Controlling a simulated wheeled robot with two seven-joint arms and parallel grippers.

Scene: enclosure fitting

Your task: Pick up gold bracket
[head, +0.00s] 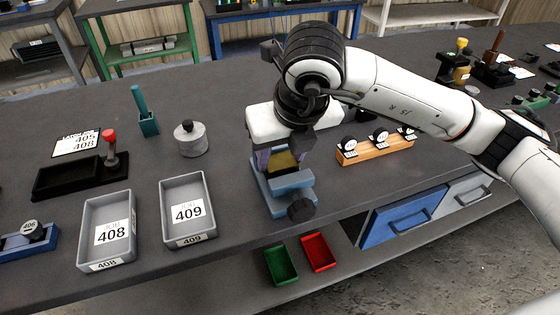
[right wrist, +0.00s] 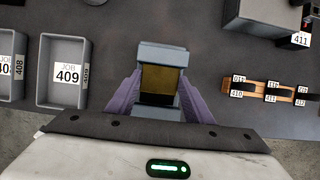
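The gold bracket (head: 284,161) sits at a blue-grey vise (head: 291,181) near the front edge of the bench. In the right wrist view the gold bracket (right wrist: 163,80) shows as a flat gold face in front of the vise's grey-blue block (right wrist: 162,54). My right gripper (head: 280,163) points down over the vise. Its purple fingers (right wrist: 162,88) stand wide apart, one on each side of the bracket; I cannot tell whether they touch it. The bracket's lower part is hidden. My left gripper is not in view.
Grey trays marked 408 (head: 107,228) and 409 (head: 187,207) stand left of the vise. A grey cylinder (head: 190,138) stands behind them. A wooden block (head: 376,148) with several labelled round pieces lies to the right. Green (head: 281,264) and red (head: 318,251) bins sit below.

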